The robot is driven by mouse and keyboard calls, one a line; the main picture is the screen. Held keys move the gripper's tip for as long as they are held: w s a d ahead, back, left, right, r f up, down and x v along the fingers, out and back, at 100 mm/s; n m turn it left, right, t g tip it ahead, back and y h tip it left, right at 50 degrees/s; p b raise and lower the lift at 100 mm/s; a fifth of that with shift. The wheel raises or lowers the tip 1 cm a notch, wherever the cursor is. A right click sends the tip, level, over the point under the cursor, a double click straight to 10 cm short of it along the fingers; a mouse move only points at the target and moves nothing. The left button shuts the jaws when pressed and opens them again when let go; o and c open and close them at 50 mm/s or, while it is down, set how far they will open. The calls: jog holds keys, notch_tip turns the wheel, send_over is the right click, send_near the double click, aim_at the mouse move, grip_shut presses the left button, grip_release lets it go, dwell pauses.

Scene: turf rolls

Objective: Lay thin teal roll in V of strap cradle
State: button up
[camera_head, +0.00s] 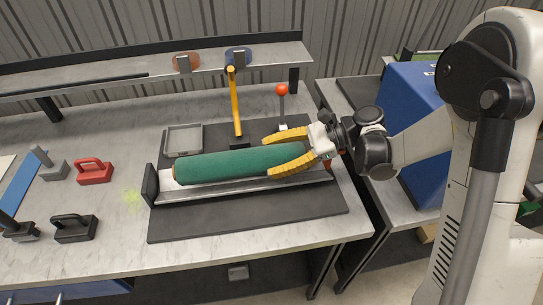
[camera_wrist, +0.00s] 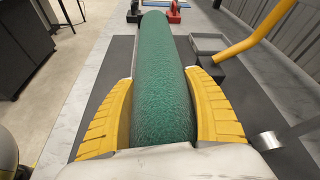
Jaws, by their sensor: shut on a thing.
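The teal roll (camera_head: 238,164) lies lengthwise along the metal cradle (camera_head: 225,191) on the dark mat. In the head view it appears in or just above the cradle's channel; I cannot tell whether it touches the bottom. My gripper (camera_head: 287,156) has its two yellow fingers shut on the roll's right end, one on each side. The wrist view shows the roll (camera_wrist: 162,85) running straight away between the fingers (camera_wrist: 161,115). The cradle's V is mostly hidden under the roll. A black end plate (camera_head: 150,184) stands at the cradle's left end.
A yellow post (camera_head: 236,105) and a red-knobbed lever (camera_head: 282,100) stand behind the roll, close to my gripper. A grey tray (camera_head: 183,140) lies behind the cradle. Red (camera_head: 94,171) and black (camera_head: 75,228) handled tools sit at the left. The mat's front (camera_head: 250,220) is clear.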

jog(key=o, duration=1.5)
jog(key=shift+r, duration=0.1)
notch_tip(320, 180, up, 10)
jog(key=shift+f, duration=0.1)
jog(key=s+d+f+n+t+h, duration=0.1)
jog(key=s+d+n+t+h, duration=0.3)
jog(key=d, duration=0.7)
jog(key=s+d+f+n+t+h, duration=0.2)
jog(key=s+d+n+t+h, duration=0.3)
jog(key=s+d+n+h, duration=0.4)
jog(key=shift+s+d+f+n, duration=0.2)
jog(key=shift+d+n, duration=0.1)
jog(key=shift+d, duration=0.75)
